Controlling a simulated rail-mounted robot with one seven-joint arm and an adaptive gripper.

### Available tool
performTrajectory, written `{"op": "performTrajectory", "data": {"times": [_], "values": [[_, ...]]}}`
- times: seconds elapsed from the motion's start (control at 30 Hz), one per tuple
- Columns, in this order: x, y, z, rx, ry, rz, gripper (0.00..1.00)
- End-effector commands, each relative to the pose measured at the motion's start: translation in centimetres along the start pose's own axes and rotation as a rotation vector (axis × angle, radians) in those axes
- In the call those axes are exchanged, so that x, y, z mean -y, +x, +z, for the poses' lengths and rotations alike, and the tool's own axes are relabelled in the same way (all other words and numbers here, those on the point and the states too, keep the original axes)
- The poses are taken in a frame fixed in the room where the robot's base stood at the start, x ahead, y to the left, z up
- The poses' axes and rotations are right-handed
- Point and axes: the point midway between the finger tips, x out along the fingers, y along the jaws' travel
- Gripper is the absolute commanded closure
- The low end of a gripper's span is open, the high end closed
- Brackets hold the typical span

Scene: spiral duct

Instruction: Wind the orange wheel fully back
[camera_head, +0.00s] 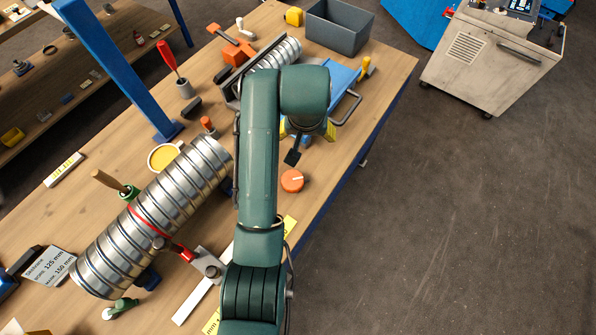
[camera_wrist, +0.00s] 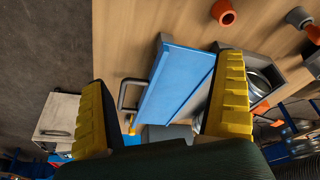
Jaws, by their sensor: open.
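The orange wheel (camera_head: 291,180) is a round disc with a pale mark on its top, on the wooden bench near its right edge. In the wrist view, an orange round piece with a dark centre (camera_wrist: 223,11) shows at the top edge; I cannot tell for certain that it is the same wheel. My gripper (camera_head: 307,136) is above the bench, beyond the wheel in the head view and apart from it. In the wrist view its two yellow-padded fingers (camera_wrist: 165,85) stand wide apart with nothing held between them. My arm hides part of the bench.
A ribbed metal spiral duct (camera_head: 165,215) with a red band lies left of my arm. A blue panel (camera_head: 343,78), a grey bin (camera_head: 338,28) and a second duct (camera_head: 278,54) are at the far end. Bare bench lies around the wheel.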

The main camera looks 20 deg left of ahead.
Motion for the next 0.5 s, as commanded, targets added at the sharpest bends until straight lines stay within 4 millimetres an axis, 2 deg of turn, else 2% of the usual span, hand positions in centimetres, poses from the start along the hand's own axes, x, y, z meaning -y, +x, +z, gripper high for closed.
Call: {"op": "performTrajectory", "data": {"times": [0.03,0.1,0.27,0.37,0.5], "values": [[1.2,-0.3,0.9,0.098,-0.022,-0.008,0.02],[2.4,-0.1,2.4,0.209,-0.044,-0.014,0.02],[3.5,0.5,4.2,0.319,-0.066,-0.018,0.02],[3.5,1.7,4.7,0.325,-0.066,-0.018,0.02],[3.5,4.7,5.7,0.325,-0.065,-0.018,0.02]]}}
